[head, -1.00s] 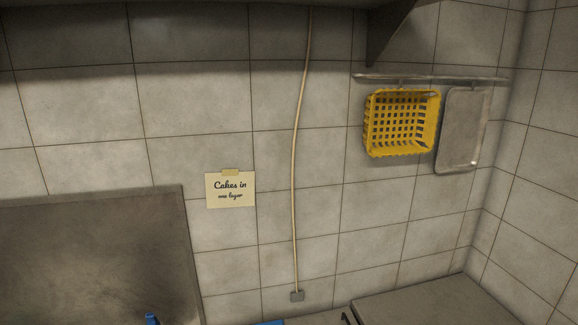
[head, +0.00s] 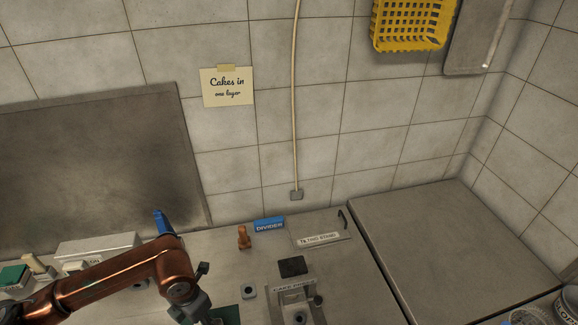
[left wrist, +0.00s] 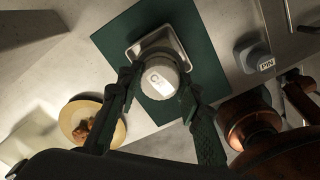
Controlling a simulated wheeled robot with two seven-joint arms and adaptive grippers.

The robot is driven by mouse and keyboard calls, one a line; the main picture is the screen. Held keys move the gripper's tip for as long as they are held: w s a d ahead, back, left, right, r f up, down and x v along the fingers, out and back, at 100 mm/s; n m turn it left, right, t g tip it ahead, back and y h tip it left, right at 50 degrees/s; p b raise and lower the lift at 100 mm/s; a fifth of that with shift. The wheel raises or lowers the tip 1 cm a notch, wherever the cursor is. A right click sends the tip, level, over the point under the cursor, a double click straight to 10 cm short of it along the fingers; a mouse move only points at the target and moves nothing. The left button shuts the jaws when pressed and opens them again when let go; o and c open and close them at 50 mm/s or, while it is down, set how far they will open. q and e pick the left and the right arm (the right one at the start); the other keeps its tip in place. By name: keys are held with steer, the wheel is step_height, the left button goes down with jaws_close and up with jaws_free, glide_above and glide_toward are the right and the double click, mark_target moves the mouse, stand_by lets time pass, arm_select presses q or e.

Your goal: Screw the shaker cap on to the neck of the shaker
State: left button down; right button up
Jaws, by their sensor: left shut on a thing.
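My left gripper (left wrist: 160,84) is shut on a round pale piece (left wrist: 160,80) with a white label on its top, seen from above in the left wrist view. I cannot tell whether this is the shaker cap or the shaker with its cap. A small metal tray (left wrist: 177,41) shows behind and below it on a dark green mat (left wrist: 120,38). In the head view the left arm comes in from the left, and its fingers are cut off by the bottom edge. My right gripper is not in view.
A plate (left wrist: 66,118) with brown food lies beside the mat. In the head view a blue divider sign (head: 270,224), an orange-brown figure (head: 243,238), a black block (head: 293,266) and a tilting-stand sign (head: 320,239) stand along the counter. A bare raised surface (head: 450,245) is at right.

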arm_select(q)
steer(key=shift+s+f+m+b, duration=0.1)
steer(key=shift+f+m+b, duration=0.15)
steer(key=shift+m+b, duration=0.3)
steer(key=shift+s+f+m+b, duration=0.1)
steer(key=shift+f+m+b, duration=0.15)
steer(key=shift+m, duration=0.5)
steer(key=shift+r, duration=0.1)
steer(key=c, duration=1.7)
jaws_free()
steer(key=o, duration=0.4)
steer(key=shift+w+a, duration=0.1)
steer(key=shift+w, duration=0.1)
steer(key=shift+r, duration=0.1)
steer(key=shift+r, duration=0.15)
steer(key=shift+r+p, duration=2.4)
steer(key=shift+r, duration=2.1)
